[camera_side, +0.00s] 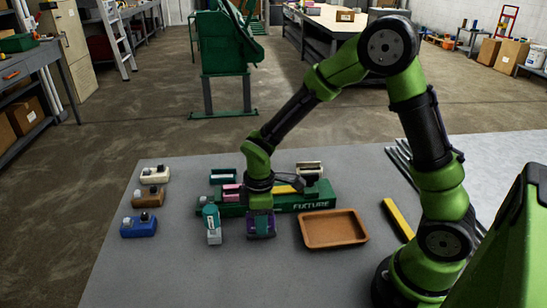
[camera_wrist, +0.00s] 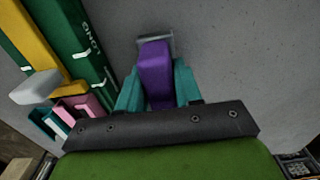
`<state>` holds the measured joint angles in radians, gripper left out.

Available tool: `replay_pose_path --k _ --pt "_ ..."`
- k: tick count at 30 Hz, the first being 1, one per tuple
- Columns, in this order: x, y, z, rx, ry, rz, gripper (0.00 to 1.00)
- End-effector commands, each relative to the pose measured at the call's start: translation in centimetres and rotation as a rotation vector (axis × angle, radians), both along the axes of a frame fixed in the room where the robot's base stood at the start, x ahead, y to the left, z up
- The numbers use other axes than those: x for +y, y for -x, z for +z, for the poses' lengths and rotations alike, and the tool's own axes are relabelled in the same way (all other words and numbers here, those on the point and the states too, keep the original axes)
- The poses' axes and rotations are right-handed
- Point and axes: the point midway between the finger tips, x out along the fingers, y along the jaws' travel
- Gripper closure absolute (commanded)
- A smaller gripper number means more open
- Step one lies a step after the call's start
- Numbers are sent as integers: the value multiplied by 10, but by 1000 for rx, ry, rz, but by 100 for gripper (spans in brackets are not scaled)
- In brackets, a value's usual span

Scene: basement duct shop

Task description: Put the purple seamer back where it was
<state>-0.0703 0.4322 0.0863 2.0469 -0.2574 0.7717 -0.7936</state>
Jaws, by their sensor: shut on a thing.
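The purple seamer (camera_side: 262,227) is between the fingers of my gripper (camera_side: 259,211), in front of the green fixture and left of the brown tray. In the wrist view the purple seamer (camera_wrist: 155,72) shows its purple body and a grey metal end at the far side. The teal fingers of my gripper (camera_wrist: 157,90) press on both its sides. Its underside is hidden, and I cannot tell whether it touches the table. The green fixture (camera_side: 314,204) lies behind it, with a yellow bar (camera_side: 283,190) along its top.
A teal-and-white tool (camera_side: 212,226) stands close left of the purple seamer. Pink (camera_side: 231,192), green (camera_side: 222,176) and white (camera_side: 309,169) tools stand around the fixture. The brown tray (camera_side: 333,243) is empty. White, brown and blue blocks (camera_side: 139,227) line the left edge. The front table is clear.

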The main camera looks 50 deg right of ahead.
Motion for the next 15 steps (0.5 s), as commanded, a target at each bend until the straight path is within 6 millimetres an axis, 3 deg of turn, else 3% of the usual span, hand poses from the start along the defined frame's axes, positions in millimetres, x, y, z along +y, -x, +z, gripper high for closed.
replay_pose_path --k 14,15 --pt "0 0 -11 0 0 -2 96" --pt "0 0 -11 0 0 -2 60"
